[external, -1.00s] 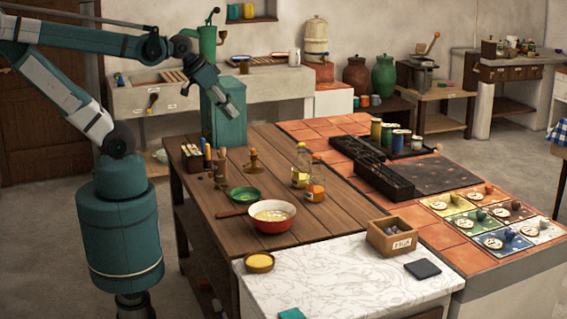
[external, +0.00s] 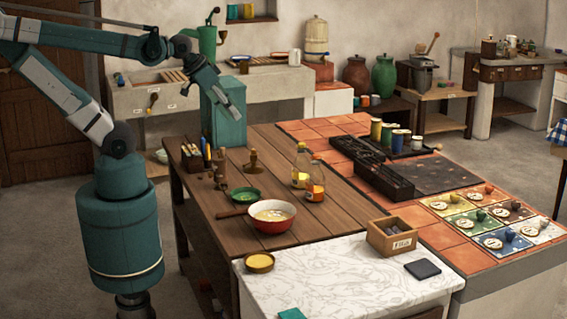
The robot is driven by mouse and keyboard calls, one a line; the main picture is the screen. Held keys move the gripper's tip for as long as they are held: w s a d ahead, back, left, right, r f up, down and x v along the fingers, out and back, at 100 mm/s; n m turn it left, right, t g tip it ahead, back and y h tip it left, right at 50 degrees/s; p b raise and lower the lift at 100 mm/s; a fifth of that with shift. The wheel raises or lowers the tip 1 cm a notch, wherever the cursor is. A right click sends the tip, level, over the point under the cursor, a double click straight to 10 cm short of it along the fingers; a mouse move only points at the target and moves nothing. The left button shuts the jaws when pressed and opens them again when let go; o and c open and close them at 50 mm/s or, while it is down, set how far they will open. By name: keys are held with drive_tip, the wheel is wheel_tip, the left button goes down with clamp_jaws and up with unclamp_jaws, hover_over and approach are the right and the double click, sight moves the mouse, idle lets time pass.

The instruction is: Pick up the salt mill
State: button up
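Two small brown upright items stand near the back left of the wooden table (external: 331,208). One is a slim, dark wooden item (external: 220,172) and the other is a turned, wide-footed item (external: 253,163). They are too small to tell which, if either, is the salt mill. My gripper (external: 238,107) hangs in the air above the table's back left end, in front of the teal box-shaped body. It is well above both items and touches neither. Its fingers are too small and blend too much with the teal behind them to show any opening.
A holder with bottles (external: 192,155), a green bowl (external: 244,195), a red pan (external: 271,216) and two oil bottles (external: 315,182) crowd the tabletop. The table's front right wood is clear.

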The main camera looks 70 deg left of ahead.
drive_tip(key=o, duration=0.7)
drive_tip(key=shift+r, duration=0.1)
wheel_tip(320, 180, up, 5)
drive_tip(key=shift+s+a+f+m+g+h+b, duration=0.75)
drive_tip(key=shift+a+f+m+g+h+b, duration=0.45)
drive_tip(key=shift+a+f+h+b, duration=1.75)
drive_tip(key=s+a+r+m+t+h+b, duration=0.2)
drive_tip(key=a+r+m+b, duration=0.1)
drive_tip(key=a, duration=0.5)
drive_tip(key=s+a+r+m+t+h+b, duration=0.2)
drive_tip(key=a+r+m+t+b, duration=0.15)
drive_tip(key=a, duration=0.35)
drive_tip(key=shift+g, duration=0.35)
drive_tip(key=f, duration=2.4)
drive_tip(key=shift+s+a+f, duration=0.2)
drive_tip(key=shift+f, duration=0.15)
drive_tip(key=shift+d, duration=0.1)
